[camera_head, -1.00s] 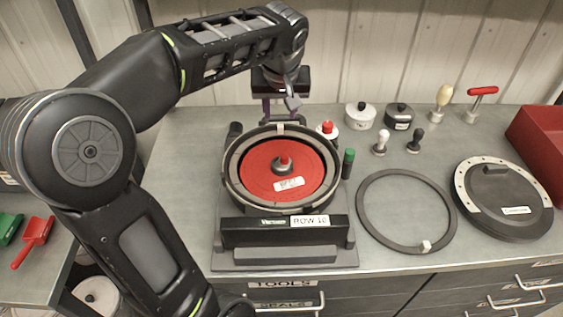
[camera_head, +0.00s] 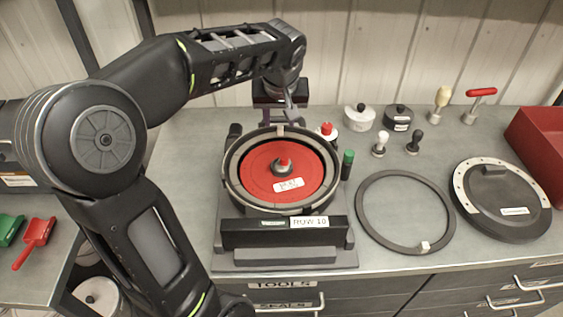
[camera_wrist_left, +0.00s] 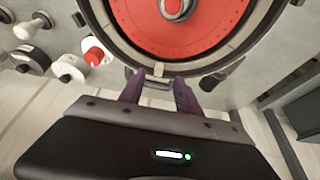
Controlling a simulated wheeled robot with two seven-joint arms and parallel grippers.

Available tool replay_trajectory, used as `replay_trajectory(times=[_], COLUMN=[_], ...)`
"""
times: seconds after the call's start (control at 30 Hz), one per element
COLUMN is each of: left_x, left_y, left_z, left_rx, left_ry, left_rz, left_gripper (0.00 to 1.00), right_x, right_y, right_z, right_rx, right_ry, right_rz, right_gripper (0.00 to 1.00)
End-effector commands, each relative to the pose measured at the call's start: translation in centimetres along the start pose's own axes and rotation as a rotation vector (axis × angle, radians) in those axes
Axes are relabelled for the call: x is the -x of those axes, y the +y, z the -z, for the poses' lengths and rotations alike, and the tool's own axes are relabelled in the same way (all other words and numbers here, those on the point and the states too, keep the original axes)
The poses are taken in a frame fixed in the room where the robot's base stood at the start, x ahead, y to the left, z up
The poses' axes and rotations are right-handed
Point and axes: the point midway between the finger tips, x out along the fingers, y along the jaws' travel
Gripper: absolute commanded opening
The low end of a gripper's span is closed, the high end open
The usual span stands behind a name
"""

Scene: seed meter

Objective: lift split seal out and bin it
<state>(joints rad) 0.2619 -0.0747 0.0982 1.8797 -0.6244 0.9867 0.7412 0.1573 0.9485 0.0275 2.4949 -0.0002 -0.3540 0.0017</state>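The round seed meter housing (camera_head: 235,195) stands on the bench with a red disc (camera_head: 258,165) inside. A dark ring (camera_head: 234,160) lies around the disc, with a pale tab at the back; I cannot make out a split. The tab (camera_wrist_left: 158,70) also shows in the left wrist view, beyond and between my fingers. My left gripper (camera_head: 281,116) is at the housing's back edge, fingers pointing down. In the wrist view its two purple fingers (camera_wrist_left: 158,92) are apart with nothing held. A second dark ring (camera_head: 368,228) with a pale tab lies flat right of the housing. My right gripper is out of view.
A red bin (camera_head: 537,150) stands at the far right. A dark round cover (camera_head: 500,220) lies beside the second ring. Knobs, small pots and a green-capped marker (camera_head: 347,165) stand behind and right of the housing. A ROW 10 block (camera_head: 255,232) sits in front.

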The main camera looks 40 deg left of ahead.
Motion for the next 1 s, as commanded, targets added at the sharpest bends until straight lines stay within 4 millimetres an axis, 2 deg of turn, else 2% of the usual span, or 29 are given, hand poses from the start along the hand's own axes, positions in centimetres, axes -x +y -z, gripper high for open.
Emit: replay_trajectory(times=[0.2,0.37,1.0], left_x=[-2.8,-4.6,-4.9], left_y=[0.1,0.1,0.1], left_z=[0.0,0.0,-0.1], left_rx=[-0.001,0.001,0.0], left_ry=[-0.006,-0.002,-0.004], left_rz=[0.003,0.0,0.0], left_gripper=[0.4,0.4,0.38], right_x=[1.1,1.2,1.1], right_y=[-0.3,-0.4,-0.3], right_z=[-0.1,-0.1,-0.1], right_rx=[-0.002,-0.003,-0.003], right_ry=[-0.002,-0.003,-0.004], right_rz=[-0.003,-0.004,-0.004], right_gripper=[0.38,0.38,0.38])
